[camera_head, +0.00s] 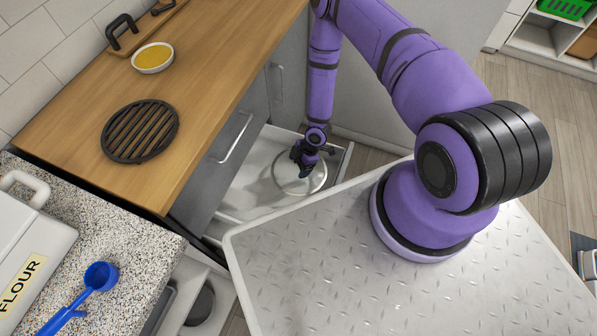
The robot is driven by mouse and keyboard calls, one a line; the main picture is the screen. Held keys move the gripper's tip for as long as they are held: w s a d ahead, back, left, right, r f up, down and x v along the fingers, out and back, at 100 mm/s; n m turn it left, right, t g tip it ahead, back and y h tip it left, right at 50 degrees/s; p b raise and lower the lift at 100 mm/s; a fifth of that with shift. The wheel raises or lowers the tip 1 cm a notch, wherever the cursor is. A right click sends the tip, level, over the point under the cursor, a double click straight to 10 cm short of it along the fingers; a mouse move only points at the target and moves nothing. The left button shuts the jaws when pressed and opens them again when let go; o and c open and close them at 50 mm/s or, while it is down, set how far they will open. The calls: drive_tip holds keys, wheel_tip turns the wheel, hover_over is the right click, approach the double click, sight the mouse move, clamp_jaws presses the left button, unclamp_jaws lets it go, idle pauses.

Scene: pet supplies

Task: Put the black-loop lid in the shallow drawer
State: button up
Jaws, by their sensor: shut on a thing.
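The lid (288,184) is a round, clear disc with a pale rim. My gripper (304,160) is shut on it from above, at its middle; the gripper's dark fingers hide the loop. The shallow drawer (248,190) is pulled out from the grey cabinet under the wooden counter, and its inside is white. The lid lies within the drawer's outline, towards its right end. I cannot tell whether the lid touches the drawer floor.
A black round trivet (140,132) and a bowl of yellow contents (153,57) sit on the wooden counter (215,75). A speckled counter (125,235) holds a flour box (30,250) and a blue scoop (100,277). Another open drawer (222,300) holds dark items.

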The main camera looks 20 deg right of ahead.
sight(299, 171)
drive_tip(key=shift+f, duration=2.85)
drive_tip(key=o, duration=1.1)
drive_tip(key=shift+f, duration=0.1)
drive_tip(key=v, duration=1.2)
